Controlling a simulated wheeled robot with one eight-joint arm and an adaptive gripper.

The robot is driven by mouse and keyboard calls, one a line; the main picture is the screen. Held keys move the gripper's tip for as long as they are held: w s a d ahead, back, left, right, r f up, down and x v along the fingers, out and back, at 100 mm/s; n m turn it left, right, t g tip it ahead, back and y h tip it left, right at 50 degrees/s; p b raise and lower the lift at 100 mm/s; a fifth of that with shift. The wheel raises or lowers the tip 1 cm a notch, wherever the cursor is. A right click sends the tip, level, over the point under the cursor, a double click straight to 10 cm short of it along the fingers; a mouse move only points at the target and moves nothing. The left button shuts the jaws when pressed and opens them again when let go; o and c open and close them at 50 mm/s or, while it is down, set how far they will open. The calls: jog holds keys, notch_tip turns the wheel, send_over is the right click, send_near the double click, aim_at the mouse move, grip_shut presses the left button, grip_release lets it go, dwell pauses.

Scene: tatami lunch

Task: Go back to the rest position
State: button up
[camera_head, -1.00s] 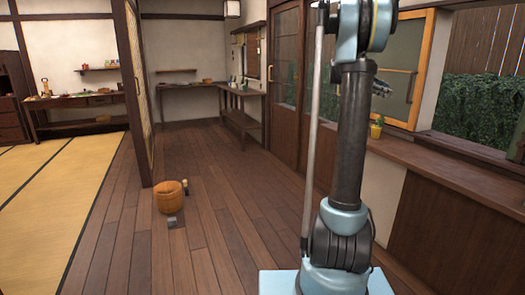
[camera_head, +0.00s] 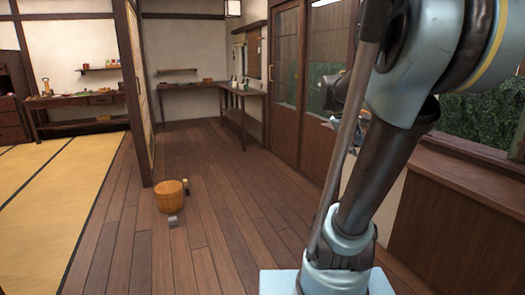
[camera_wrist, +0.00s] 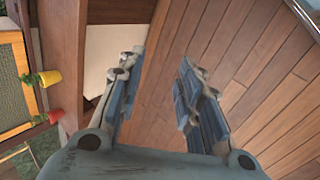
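My gripper (camera_wrist: 162,72) is open and empty in the wrist view. Its two fingers stand apart, with only plank floor and a strip of pale wall seen between and beyond them. In the head view my arm is folded at the right, and its upper part leans right, close to the camera. A dark wrist part shows left of the arm near the window wall. The gripper's fingers cannot be made out there.
A yellow pot (camera_wrist: 49,78) and a red pot (camera_wrist: 55,116) are left of the gripper in the wrist view. A wooden bucket (camera_head: 171,199) stands on the floor with a small grey block (camera_head: 173,221) before it. The counter (camera_head: 470,165) runs at right. Middle floor is clear.

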jog(key=s+a+f+m+y, duration=0.5)
jog(key=s+a+f, duration=0.9)
jog(key=s+f, duration=0.3)
jog(key=shift+s+a+f+g+y, duration=0.25)
jog(key=shift+s+a+y, duration=0.2)
jog(key=shift+s, duration=0.3)
jog(key=shift+w+f, duration=0.15)
jog(key=shift+w, duration=0.3)
jog(key=shift+d, duration=0.1)
